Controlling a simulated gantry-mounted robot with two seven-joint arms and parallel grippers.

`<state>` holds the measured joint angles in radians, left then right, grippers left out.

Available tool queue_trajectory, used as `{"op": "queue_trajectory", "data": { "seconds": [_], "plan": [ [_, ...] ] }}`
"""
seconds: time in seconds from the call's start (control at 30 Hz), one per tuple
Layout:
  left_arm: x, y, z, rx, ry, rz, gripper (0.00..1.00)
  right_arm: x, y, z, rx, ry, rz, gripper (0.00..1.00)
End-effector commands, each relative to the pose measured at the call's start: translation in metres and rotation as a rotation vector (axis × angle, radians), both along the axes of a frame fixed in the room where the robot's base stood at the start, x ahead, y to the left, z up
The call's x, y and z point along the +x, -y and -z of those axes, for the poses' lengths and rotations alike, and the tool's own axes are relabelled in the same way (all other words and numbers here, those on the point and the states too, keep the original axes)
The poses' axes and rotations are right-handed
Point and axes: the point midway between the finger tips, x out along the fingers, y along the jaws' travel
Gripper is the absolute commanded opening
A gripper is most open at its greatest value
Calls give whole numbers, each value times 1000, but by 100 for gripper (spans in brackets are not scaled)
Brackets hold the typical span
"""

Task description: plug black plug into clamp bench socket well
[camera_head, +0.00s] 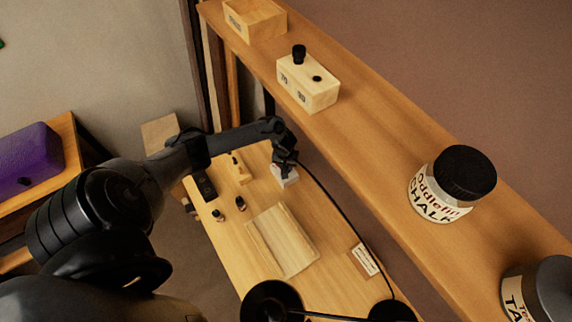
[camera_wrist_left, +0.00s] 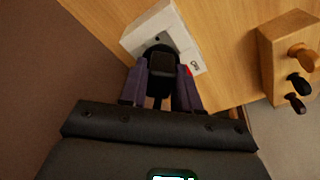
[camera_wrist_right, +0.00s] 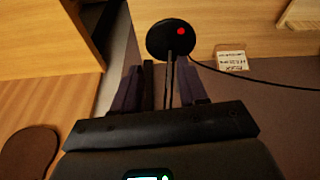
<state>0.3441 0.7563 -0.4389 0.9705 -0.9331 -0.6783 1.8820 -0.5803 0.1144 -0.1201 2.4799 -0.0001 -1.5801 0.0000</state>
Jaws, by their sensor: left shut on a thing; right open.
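The white socket block (camera_head: 287,178) stands on the lower bench; it also shows in the left wrist view (camera_wrist_left: 165,27), with dark lettering on one face. My left gripper (camera_head: 284,160) is just above the block, shut on the black plug (camera_wrist_left: 161,60). The plug is against or very close to the block's top face and hides part of it; I cannot tell whether it is seated. A black cord (camera_head: 345,215) runs from there along the bench. My right gripper (camera_wrist_right: 165,75) is open, above a round black base with a red dot (camera_wrist_right: 171,38).
A thin lamp rod (camera_wrist_right: 169,75) passes near my right fingers.

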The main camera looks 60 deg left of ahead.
Motion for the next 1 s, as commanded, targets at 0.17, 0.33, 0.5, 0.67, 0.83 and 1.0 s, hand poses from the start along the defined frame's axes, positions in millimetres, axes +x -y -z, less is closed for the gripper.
{"op": "queue_trajectory", "data": {
  "seconds": [0.17, 0.33, 0.5, 0.67, 0.83, 1.0],
  "plan": [
    [0, 0, 4, -1, 1, 0, 5, 0, 0, 3, -1, 0, -1, 43],
    [0, 0, 8, -1, 1, -1, 5, 0, 1, 6, -5, 0, -4, 43],
    [0, 0, 12, -1, 1, -1, 5, 0, 2, 9, -9, 0, -6, 43],
    [0, 0, 16, -1, 1, -1, 5, 0, 2, 11, -9, 0, -6, 43],
    [0, 0, 20, -1, 1, 0, 5, 0, 2, 14, -9, 0, -6, 43],
    [0, 0, 25, -1, 1, 0, 5, 0, 2, 17, -7, 0, -4, 43]
  ]
}}
